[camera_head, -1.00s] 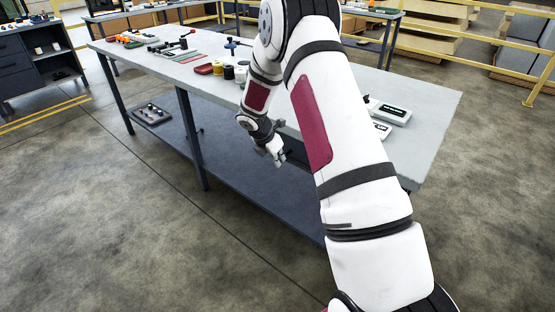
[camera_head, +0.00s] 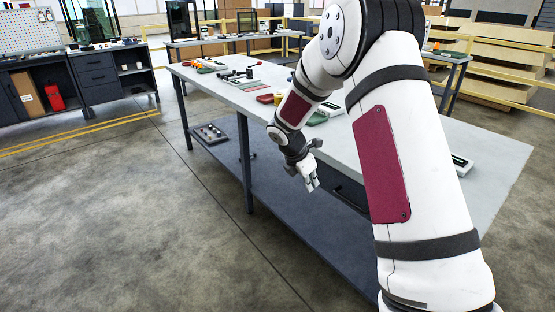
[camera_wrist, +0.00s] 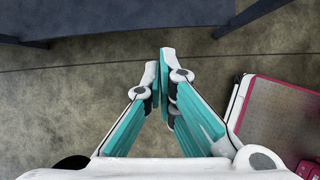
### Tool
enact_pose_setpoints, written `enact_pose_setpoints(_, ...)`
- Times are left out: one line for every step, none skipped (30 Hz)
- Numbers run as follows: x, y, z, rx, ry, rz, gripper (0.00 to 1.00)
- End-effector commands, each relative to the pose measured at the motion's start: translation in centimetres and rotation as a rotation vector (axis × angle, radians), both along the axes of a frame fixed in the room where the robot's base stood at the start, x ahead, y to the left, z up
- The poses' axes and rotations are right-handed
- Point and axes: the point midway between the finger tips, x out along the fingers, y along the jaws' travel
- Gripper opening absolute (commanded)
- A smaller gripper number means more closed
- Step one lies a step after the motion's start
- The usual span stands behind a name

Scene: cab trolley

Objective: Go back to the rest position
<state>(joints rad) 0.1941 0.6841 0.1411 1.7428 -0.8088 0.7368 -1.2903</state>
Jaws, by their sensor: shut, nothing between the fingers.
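My gripper (camera_head: 312,181) hangs at the end of my folded white arm, in front of the near long edge of the grey workbench (camera_head: 500,158). It points down and is below the level of the bench top, apart from it. In the wrist view my gripper (camera_wrist: 164,58) is shut with its teal-lined fingers together at the tips and nothing between them. Bare concrete floor lies beneath the fingers. My upper arm hides part of the bench top.
Small tools and parts lie on the bench's far end, and a white device (camera_head: 461,163) lies at its right. A dark tray (camera_head: 210,133) sits on the lower shelf. A dark cabinet (camera_head: 98,78) stands at the back left. The floor at the left is clear.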

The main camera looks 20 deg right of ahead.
Motion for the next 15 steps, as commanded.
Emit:
enact_pose_setpoints(0.0, 0.0, 0.0, 0.000, 0.000, 0.000, 0.00)
enact_pose_setpoints(0.0, 0.1, 0.1, 0.000, 0.000, 0.000, 0.00)
enact_pose_setpoints(-0.1, 0.1, 0.2, 0.001, -0.003, -0.003, 0.00)
enact_pose_setpoints(-0.2, 0.1, 0.5, 0.002, -0.007, -0.010, 0.00)
enact_pose_setpoints(-0.3, 0.2, 0.9, 0.002, -0.013, -0.019, 0.00)
enact_pose_setpoints(-0.6, 0.3, 1.8, 0.005, -0.025, -0.037, 0.00)
enact_pose_setpoints(-0.9, 0.4, 2.6, 0.007, -0.037, -0.056, 0.00)
enact_pose_setpoints(-1.3, 0.6, 3.6, 0.012, -0.051, -0.080, 0.00)
enact_pose_setpoints(-2.0, 0.9, 5.1, 0.019, -0.075, -0.120, 0.00)
enact_pose_setpoints(-2.6, 1.1, 6.3, 0.025, -0.093, -0.153, 0.00)
enact_pose_setpoints(-3.3, 1.4, 7.6, 0.033, -0.114, -0.191, 0.00)
enact_pose_setpoints(-4.4, 1.7, 9.4, 0.045, -0.142, -0.245, 0.00)
enact_pose_setpoints(-5.2, 2.0, 10.7, 0.054, -0.166, -0.285, 0.00)
enact_pose_setpoints(-6.1, 2.3, 11.9, 0.064, -0.187, -0.326, 0.00)
enact_pose_setpoints(-7.3, 2.7, 13.4, 0.079, -0.214, -0.380, 0.00)
